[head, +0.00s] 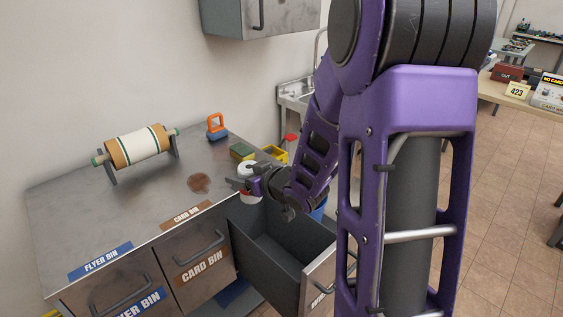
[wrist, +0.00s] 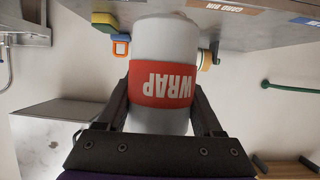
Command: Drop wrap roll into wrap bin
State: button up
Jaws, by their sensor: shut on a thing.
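My gripper (head: 244,183) is shut on the wrap roll (wrist: 165,45), a white cylinder with a red band reading WRAP. The two dark fingers grip its sides in the wrist view (wrist: 163,103). In the head view the roll (head: 246,169) is small, partly covered by the gripper, near the counter's front right edge and by the open drawer. The wrap bin (head: 317,284) appears to be this pulled-out grey drawer, its front label mostly hidden by my arm. The visible part of its inside is empty.
The metal counter (head: 100,211) holds a paper roll on a stand (head: 137,146), an orange-and-blue tool (head: 216,127), a green sponge-like block (head: 242,151) and a brown stain. The card bin (head: 196,259) and flyer bin (head: 118,293) are shut. A grey cabinet (head: 245,18) hangs above.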

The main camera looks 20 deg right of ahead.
jog(key=w+d+f+n+y+p, duration=0.2)
jog(key=w+d+f, duration=0.3)
jog(key=w+d, duration=0.5)
notch_tip(320, 180, down, 7)
jog(key=s+d+b, duration=0.1)
jog(key=b, duration=0.5)
jog(key=shift+s+r+g, duration=0.15)
jog(key=shift+r+g, duration=0.05)
jog(key=shift+g, duration=0.2)
jog(key=shift+d, duration=0.1)
jog(key=o, duration=1.4)
jog(key=shift+c, duration=0.2)
jog(key=p+v, duration=0.2)
jog(key=v, duration=1.5)
jog(key=shift+s+r, duration=0.2)
